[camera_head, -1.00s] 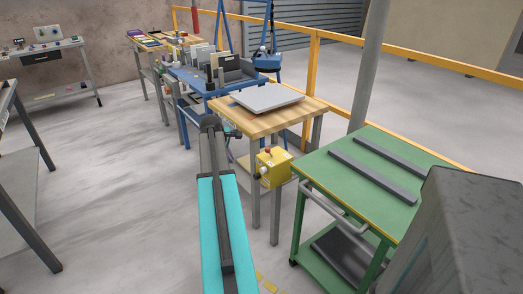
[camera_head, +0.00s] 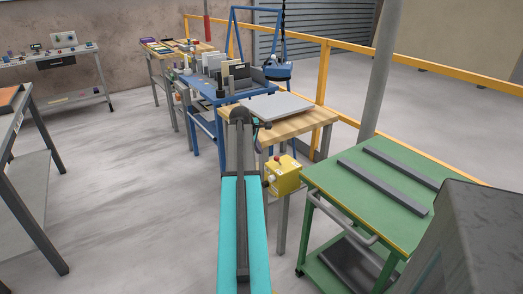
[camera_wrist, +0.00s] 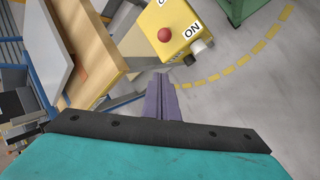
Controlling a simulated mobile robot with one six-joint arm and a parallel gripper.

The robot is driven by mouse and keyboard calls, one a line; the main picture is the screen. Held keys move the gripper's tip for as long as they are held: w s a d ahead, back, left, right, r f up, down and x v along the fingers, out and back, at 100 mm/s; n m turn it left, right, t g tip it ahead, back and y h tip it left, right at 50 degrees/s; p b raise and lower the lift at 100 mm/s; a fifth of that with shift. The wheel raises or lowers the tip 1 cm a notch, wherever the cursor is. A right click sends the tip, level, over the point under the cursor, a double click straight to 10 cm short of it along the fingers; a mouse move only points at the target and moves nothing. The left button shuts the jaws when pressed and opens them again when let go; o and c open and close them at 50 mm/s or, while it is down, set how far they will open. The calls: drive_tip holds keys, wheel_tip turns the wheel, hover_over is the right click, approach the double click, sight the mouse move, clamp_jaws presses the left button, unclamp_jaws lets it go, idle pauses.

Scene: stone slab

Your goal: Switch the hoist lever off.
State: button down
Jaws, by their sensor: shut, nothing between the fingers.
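A yellow control box (camera_head: 284,176) with a red button on top hangs at the front of the wooden-topped table. It also shows in the wrist view (camera_wrist: 172,18), with the word ON beside a grey lever knob (camera_wrist: 198,45). Another label is cut off at the top edge. The lever knob is small at the box's left side in the head view (camera_head: 269,181). My gripper (camera_wrist: 161,82) shows purple fingers, shut and empty. In the wrist view its tips point toward the box, just below it in the picture. I cannot tell the exact gap.
The wooden table (camera_head: 306,123) carries a grey slab (camera_head: 275,107). A green cart (camera_head: 350,205) with dark bars stands close on the right. A blue rack table (camera_head: 205,88) stands behind. Yellow railing (camera_head: 322,75) runs along the back.

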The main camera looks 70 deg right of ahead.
sight(278, 161)
drive_tip(key=shift+s+d+f, duration=0.65)
drive_tip(key=shift+d+f, duration=0.1)
drive_tip(key=shift+f, duration=0.25)
drive_tip(key=shift+s+d+f, duration=0.65)
drive_tip(key=shift+d+f, duration=0.05)
drive_tip(key=shift+f, duration=0.25)
drive_tip(key=shift+s+d+f, duration=0.65)
drive_tip(key=shift+d+f, duration=0.1)
drive_tip(key=shift+f, duration=0.25)
